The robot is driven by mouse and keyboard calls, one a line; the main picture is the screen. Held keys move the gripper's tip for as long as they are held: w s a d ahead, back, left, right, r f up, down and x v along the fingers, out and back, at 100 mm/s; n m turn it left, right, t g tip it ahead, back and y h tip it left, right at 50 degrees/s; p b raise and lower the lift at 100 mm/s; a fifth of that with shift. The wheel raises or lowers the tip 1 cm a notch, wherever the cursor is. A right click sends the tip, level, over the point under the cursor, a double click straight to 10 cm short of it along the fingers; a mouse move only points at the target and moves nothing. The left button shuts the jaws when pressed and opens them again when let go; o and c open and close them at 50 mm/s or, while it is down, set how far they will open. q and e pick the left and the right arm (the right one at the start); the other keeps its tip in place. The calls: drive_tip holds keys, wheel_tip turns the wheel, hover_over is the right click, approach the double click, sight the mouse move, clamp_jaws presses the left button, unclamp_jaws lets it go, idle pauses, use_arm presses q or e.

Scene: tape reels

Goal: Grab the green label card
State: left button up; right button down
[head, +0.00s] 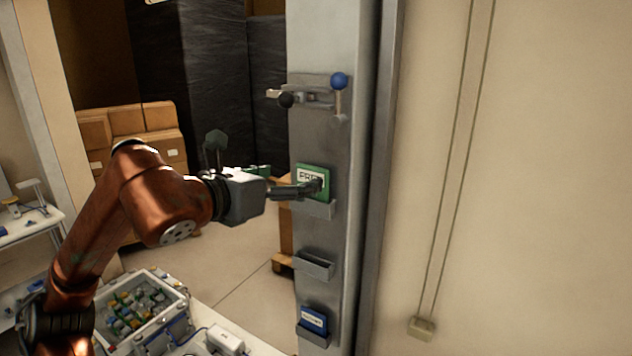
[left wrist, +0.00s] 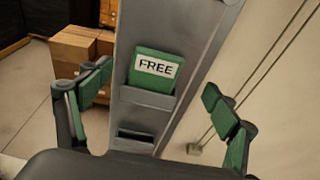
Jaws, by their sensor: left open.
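The green label card (head: 313,181) stands in a small grey holder (head: 319,208) on the metal post. It also shows in the left wrist view (left wrist: 154,69), upright in its holder with the word FREE on a white patch. My left gripper (head: 297,180) is at the card's height, just to its left in the head view, and one finger covers part of the card. In the left wrist view its two green-padded fingers (left wrist: 157,92) are spread wide on both sides of the card, with nothing between them held. My right gripper does not show.
Below on the post (head: 366,120) are an empty holder (head: 314,265) and a holder with a blue card (head: 314,320). A crate of small parts (head: 141,309) stands at lower left. Cardboard boxes (head: 132,137) are behind.

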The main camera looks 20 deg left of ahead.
sight(310, 171)
use_arm(q)
drive_tip(key=p+x, duration=0.1)
drive_tip(key=x, duration=0.2)
drive_tip(key=shift+w+r+p, duration=0.1)
drive_tip(key=shift+w+p, duration=0.25)
drive_tip(key=shift+w, duration=0.1)
drive_tip(key=shift+w+p, duration=0.45)
drive_tip(key=shift+w, duration=0.2)
drive_tip(key=x, duration=0.2)
drive_tip(key=shift+w+f+p, duration=0.25)
drive_tip(key=shift+p, duration=0.1)
drive_tip(key=shift+w+f, duration=0.1)
drive_tip(key=shift+w, duration=0.05)
drive_tip(key=c, duration=1.2)
drive_tip(key=shift+c, duration=0.2)
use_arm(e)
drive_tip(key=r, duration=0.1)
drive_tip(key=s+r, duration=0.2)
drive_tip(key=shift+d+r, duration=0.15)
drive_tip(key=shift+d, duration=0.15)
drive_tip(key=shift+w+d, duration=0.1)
